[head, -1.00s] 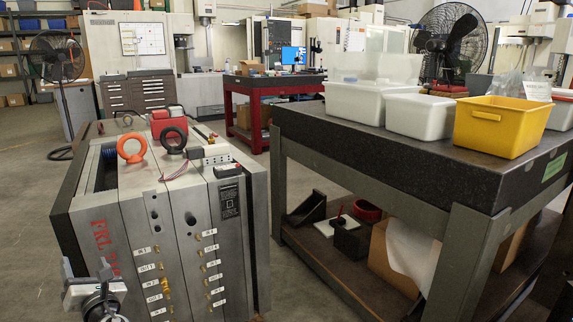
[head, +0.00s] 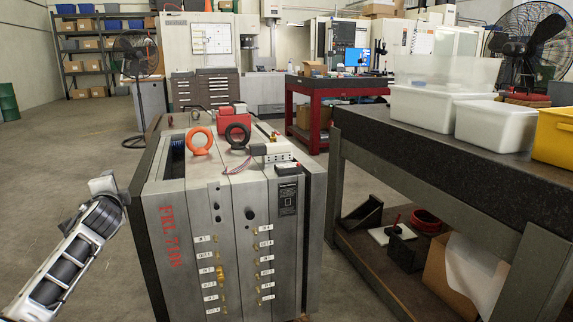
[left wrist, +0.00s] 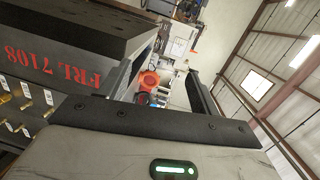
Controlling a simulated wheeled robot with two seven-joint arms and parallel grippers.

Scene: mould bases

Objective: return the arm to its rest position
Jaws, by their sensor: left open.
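My left arm comes in at the lower left of the head view, and its end (head: 103,187) is beside the left side of the mould base, apart from it as far as I can see. In the left wrist view the left gripper (left wrist: 163,75) is open, its two dark fingers spread with nothing between them. The mould base (head: 235,230) is a grey steel block with red lettering and brass fittings; it also shows tilted in the left wrist view (left wrist: 60,40). An orange lifting ring (head: 200,141) and a black ring (head: 237,136) stand on top. My right gripper is not in view.
A dark-topped bench (head: 440,150) with white bins (head: 430,108) and a yellow bin (head: 555,135) stands at the right. A red table (head: 300,100), a drawer cabinet and a fan (head: 137,60) stand behind. The floor at the left is open.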

